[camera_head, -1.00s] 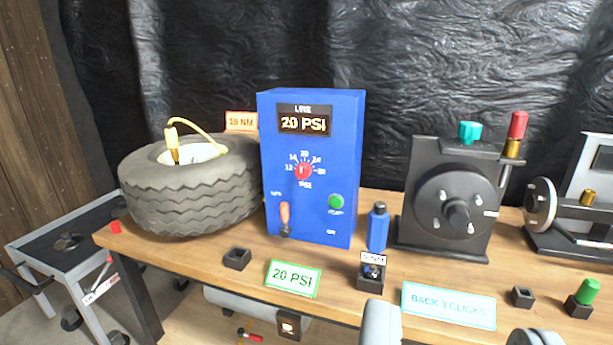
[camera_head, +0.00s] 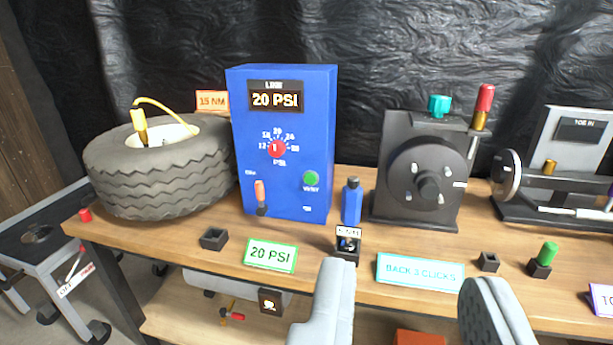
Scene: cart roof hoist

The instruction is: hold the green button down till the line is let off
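The blue line box (camera_head: 285,145) stands upright on the bench, its display (camera_head: 276,97) reading "20 PSI". The green button (camera_head: 311,178) sits low on the right of its front face, with a small label under it; nothing touches it. A red dial (camera_head: 277,148) is above and left of it, and an orange-handled lever (camera_head: 261,196) is at the lower left. My gripper (camera_head: 412,290) is at the bottom of the view, its two grey fingers wide apart with nothing between them. It is below and to the right of the button, apart from it.
A tire (camera_head: 160,168) with a yellow hose lies left of the box. A blue bottle (camera_head: 352,202) stands close at its right, before a black wheel device (camera_head: 420,170). A green "20 PSI" card (camera_head: 270,255) and small black holders line the front of the bench (camera_head: 400,238).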

